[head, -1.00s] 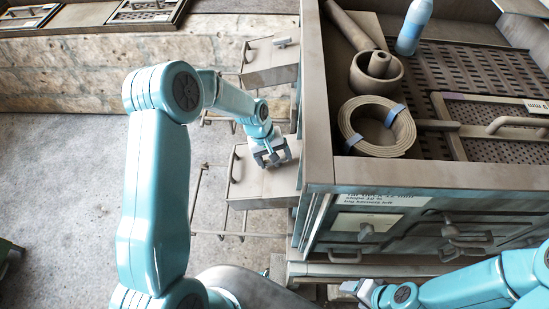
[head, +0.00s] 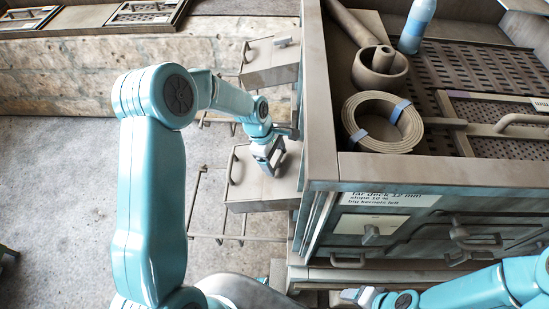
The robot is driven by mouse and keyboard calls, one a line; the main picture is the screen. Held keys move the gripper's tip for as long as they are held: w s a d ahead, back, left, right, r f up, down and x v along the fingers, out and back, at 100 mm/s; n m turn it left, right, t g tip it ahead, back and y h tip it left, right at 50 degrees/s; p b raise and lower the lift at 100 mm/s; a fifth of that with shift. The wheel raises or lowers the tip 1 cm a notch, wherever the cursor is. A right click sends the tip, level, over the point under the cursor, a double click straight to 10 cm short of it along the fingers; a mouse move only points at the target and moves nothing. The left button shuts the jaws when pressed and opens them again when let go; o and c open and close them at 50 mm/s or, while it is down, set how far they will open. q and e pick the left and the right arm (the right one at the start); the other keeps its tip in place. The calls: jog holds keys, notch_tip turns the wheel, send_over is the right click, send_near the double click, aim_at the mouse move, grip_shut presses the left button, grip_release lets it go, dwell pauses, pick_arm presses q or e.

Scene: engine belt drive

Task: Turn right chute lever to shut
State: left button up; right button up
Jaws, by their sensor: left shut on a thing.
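Two box-shaped chutes stick out from the left side of the machine. The nearer chute (head: 258,190) has my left gripper (head: 270,163) on its top, shut on its lever, which is mostly hidden by the fingers. The farther chute (head: 268,68) has a small lever (head: 283,41) in plain view on its top, with no gripper near it. My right gripper (head: 352,295) is low in the picture, below the machine's front panel, apart from both chutes. Its fingers are too small to read.
The machine's tray rim (head: 430,174) stands right of my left gripper. Thin rail frames (head: 215,238) flank the chutes.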

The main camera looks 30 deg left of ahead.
pick_arm(q)
jog(key=shift+w+r+n, duration=0.1)
jog(key=shift+n, duration=0.95)
jog(key=shift+w+r+n, duration=0.1)
jog(key=shift+n, duration=0.95)
jog(key=o, duration=0.8)
jog(key=shift+o, duration=0.8)
jog(key=shift+s, duration=0.15)
jog(key=v, duration=1.6)
jog(key=shift+r, duration=0.25)
jog(key=shift+s, duration=0.1)
